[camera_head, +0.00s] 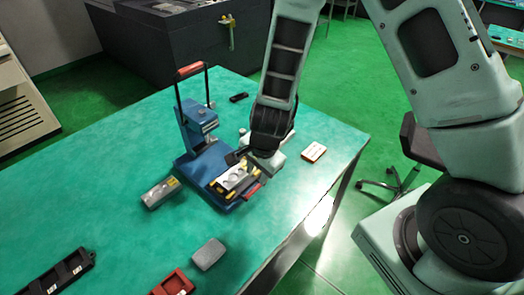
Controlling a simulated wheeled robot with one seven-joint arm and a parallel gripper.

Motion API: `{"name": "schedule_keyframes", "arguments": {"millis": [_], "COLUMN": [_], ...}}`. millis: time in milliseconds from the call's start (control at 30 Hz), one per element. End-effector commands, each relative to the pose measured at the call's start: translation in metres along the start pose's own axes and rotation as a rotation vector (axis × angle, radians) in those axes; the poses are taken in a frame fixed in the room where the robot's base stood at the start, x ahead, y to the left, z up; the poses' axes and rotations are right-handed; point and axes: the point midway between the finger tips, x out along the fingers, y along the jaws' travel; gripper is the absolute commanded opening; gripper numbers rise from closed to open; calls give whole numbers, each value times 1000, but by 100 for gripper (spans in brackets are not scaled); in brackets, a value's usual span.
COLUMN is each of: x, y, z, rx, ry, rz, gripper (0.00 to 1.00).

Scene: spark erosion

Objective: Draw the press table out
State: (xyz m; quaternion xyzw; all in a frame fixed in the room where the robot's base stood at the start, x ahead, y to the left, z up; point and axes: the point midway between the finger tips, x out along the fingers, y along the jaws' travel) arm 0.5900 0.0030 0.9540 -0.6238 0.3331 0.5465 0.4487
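The blue press (200,140) stands on the green table, with a red-handled lever frame (189,70) upright at its back. Its press table (231,187) lies at the front of the blue base and carries a light metal block (233,177) with yellow pieces around it. A red handle (253,191) is at the press table's front right edge. My gripper (236,157) points down-left, just above and behind the metal block, close to the press. Its fingers are small and dark here, so their opening and any contact cannot be made out.
A grey metal block (160,192) lies left of the press. A grey box (208,254), a red tray (174,284) and a black tray (58,275) lie nearer the front. A small white-topped box (313,152) is right, near the table's edge.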

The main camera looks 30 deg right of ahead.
Motion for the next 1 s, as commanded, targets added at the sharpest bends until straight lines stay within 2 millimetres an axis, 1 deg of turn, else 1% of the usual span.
{"name": "schedule_keyframes", "arguments": {"millis": [33, 200, 300, 400, 567, 1000], "x": [-15, -54, -70, -82, -89, -89], "y": [-1, -1, -1, -1, 0, 0], "z": [1, 1, 1, 0, 0, 0], "rx": [-3, -3, -3, -3, 0, 0], "ry": [2, 2, 0, 1, 0, 0], "rz": [-4, -3, -3, -1, 0, 0], "gripper": [34, 34, 34, 34, 34, 34]}}
